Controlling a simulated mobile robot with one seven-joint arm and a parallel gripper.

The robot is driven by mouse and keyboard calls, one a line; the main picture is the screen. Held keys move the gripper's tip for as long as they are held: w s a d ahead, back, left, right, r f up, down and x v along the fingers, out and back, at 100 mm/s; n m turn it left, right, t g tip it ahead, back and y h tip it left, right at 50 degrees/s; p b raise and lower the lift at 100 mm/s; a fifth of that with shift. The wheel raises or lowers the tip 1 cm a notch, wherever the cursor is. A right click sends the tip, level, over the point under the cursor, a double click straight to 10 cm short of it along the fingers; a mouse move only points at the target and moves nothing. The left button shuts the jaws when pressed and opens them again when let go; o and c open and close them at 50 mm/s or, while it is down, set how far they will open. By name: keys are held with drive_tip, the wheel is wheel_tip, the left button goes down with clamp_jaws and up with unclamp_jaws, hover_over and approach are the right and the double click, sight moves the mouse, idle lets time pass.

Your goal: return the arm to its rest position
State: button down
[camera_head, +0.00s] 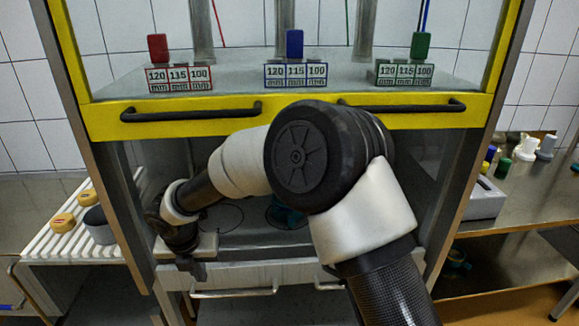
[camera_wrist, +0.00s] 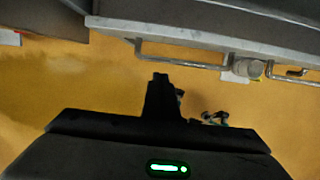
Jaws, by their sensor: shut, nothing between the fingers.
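My gripper (camera_head: 195,270) hangs at the end of my arm at the lower left of the head view. It is beside the front edge of the lower shelf and just right of the slatted white rack. In the wrist view my gripper (camera_wrist: 160,78) is shut with nothing between the fingers, above the orange floor (camera_wrist: 70,90). My bent arm crosses the middle of the head view, in front of the yellow-framed cabinet, and hides part of the lower shelf.
The yellow-framed cabinet (camera_head: 300,117) has two black handles and red, blue and green blocks above number labels. The slatted rack (camera_head: 75,245) holds yellow rounds (camera_head: 62,222) and a grey cup (camera_head: 98,225). A steel table (camera_head: 525,205) at right carries small coloured items. Drawer handles (camera_wrist: 180,62) are near my gripper.

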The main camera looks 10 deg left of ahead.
drive_tip(key=w+d+r+m+t+h+p, duration=0.1)
drive_tip(key=w+d+r+m+h+p, duration=0.2)
drive_tip(key=d+r+m, duration=1.65)
drive_tip(key=s+d+r+m+p, duration=0.1)
drive_tip(key=s+d+r+m, duration=0.2)
drive_tip(key=s+d+m, duration=0.2)
drive_tip(key=s+d+r+m+t+y+p, duration=0.1)
drive_tip(key=s+d+r+m, duration=0.3)
drive_tip(key=d+m, duration=0.4)
drive_tip(key=s+d+r+m+y+p, duration=0.1)
drive_tip(key=s+d+r+m, duration=0.3)
drive_tip(key=d, duration=0.8)
drive_tip(key=s+m+p, duration=0.1)
drive_tip(key=s+m, duration=0.1)
drive_tip(key=s, duration=0.1)
drive_tip(key=shift+d+r+t, duration=0.2)
drive_tip(key=shift+d+t, duration=0.1)
drive_tip(key=shift+t, duration=0.1)
drive_tip(key=shift+r+m, duration=0.1)
drive_tip(key=shift+m, duration=0.15)
